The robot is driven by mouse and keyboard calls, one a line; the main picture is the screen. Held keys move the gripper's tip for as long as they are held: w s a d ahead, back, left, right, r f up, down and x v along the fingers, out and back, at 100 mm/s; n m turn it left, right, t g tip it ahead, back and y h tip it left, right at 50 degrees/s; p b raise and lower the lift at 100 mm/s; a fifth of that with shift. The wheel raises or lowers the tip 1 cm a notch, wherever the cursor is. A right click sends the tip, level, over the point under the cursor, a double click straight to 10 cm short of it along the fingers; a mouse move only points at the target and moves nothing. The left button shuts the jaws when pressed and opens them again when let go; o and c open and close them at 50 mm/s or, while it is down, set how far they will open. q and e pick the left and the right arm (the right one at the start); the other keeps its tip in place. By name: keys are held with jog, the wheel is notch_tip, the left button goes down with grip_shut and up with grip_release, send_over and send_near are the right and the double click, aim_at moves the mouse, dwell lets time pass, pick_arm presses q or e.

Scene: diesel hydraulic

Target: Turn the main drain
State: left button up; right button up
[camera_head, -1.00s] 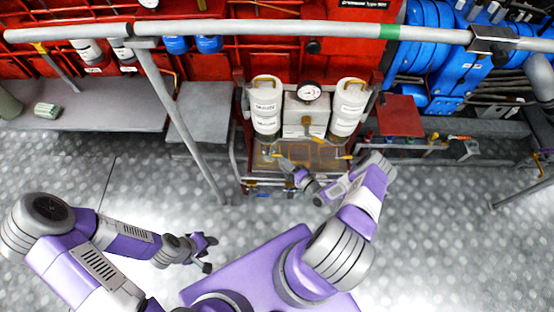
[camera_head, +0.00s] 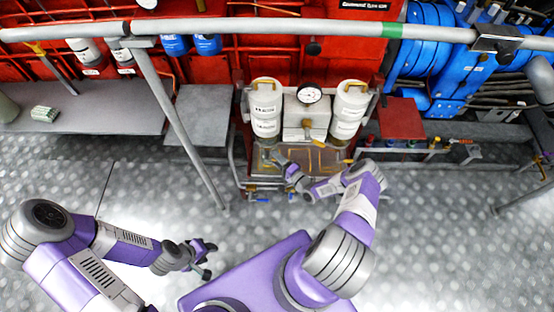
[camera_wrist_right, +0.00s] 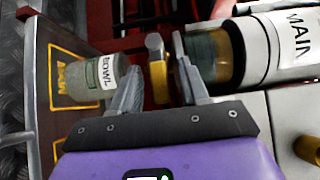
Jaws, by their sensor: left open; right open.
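A yellow valve handle (camera_wrist_right: 158,80) with a grey end sits between the fingers of my right gripper (camera_wrist_right: 150,75) in the right wrist view. The fingers are open on either side of it; contact is not clear. Beside it is a white canister (camera_wrist_right: 285,45) marked MAIN with a clear, brownish lower part (camera_wrist_right: 222,55). In the head view my right gripper (camera_head: 277,158) is low below the left white canister (camera_head: 265,105), over the drip tray. The valve is too small to make out there. My left gripper (camera_head: 207,260) is open and empty over the floor.
A grey-green cup (camera_wrist_right: 85,80) marked BOWL stands on the tray (camera_wrist_right: 45,120) beside the fingers. A second white canister (camera_head: 350,105) and a gauge (camera_head: 310,94) are on the unit. The floor in front is free.

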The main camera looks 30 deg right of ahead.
jog(key=shift+c, duration=0.4)
grip_shut()
jog(key=shift+r, duration=0.1)
jog(key=r+n+g+p, duration=0.1)
jog(key=n+g+p, duration=0.1)
jog(key=p, duration=0.1)
jog(key=shift+a+r, duration=0.1)
jog(key=shift+r, duration=0.05)
jog(key=shift+w+a+r+n+g+h+p, duration=0.15)
jog(key=shift+r+n+g+h+p, duration=0.2)
jog(key=shift+n+g+h+p, duration=0.6)
jog(key=shift+p, duration=0.75)
